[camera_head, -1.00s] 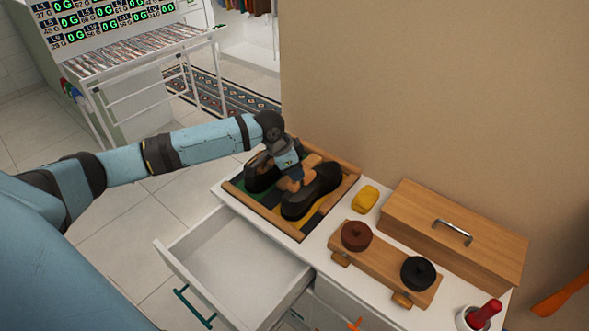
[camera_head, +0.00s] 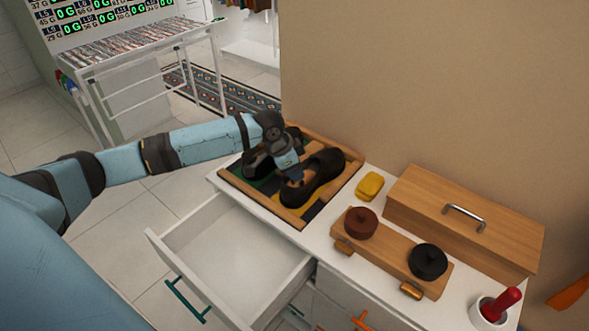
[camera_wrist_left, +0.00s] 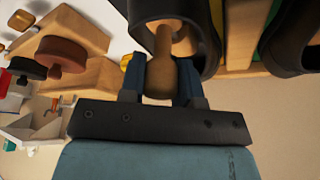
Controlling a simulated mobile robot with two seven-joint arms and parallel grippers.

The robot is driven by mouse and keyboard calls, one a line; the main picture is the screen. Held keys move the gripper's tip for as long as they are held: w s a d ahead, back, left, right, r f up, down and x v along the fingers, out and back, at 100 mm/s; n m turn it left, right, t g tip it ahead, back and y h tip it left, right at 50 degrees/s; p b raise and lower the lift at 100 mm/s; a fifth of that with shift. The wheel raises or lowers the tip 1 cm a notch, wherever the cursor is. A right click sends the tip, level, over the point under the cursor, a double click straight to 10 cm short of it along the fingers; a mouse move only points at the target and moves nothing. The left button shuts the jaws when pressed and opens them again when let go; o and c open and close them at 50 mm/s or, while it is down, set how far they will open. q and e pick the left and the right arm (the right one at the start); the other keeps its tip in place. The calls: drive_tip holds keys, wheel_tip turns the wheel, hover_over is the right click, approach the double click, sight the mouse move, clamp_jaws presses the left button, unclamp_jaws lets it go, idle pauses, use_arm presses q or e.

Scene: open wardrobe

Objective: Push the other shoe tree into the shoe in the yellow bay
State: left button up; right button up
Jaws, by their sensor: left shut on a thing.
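Two dark shoes lie side by side in a wooden tray (camera_head: 347,180). One shoe (camera_head: 325,171) is in the yellow bay (camera_head: 285,212) and the other shoe (camera_head: 255,166) is in the green bay, partly behind my arm. My left gripper (camera_head: 293,179) is over the opening of the yellow-bay shoe. In the left wrist view its fingers are shut on a wooden shoe tree (camera_wrist_left: 161,78), by its rounded end. The tree's narrower part points into the shoe (camera_wrist_left: 201,22); its far end is hidden inside. My right gripper is not in view.
Right of the tray on the white top are a yellow block (camera_head: 370,186), a wooden stand (camera_head: 390,256) with brown and black round tins, and a wooden box (camera_head: 462,215). An open, empty drawer (camera_head: 235,258) juts out below the tray.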

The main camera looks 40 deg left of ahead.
sight(304, 165)
use_arm(q)
drive_tip(key=shift+f+b, duration=0.55)
drive_tip(key=shift+f, duration=0.2)
drive_tip(key=shift+w+r, duration=0.25)
drive_tip(key=shift+w, duration=0.05)
drive_tip(key=shift+w+d+p, duration=0.15)
drive_tip(key=shift+w+p, duration=0.45)
drive_tip(key=shift+w, duration=0.75)
drive_tip(key=shift+w+f, duration=0.15)
drive_tip(key=shift+w, duration=0.15)
drive_tip(key=o, duration=1.4)
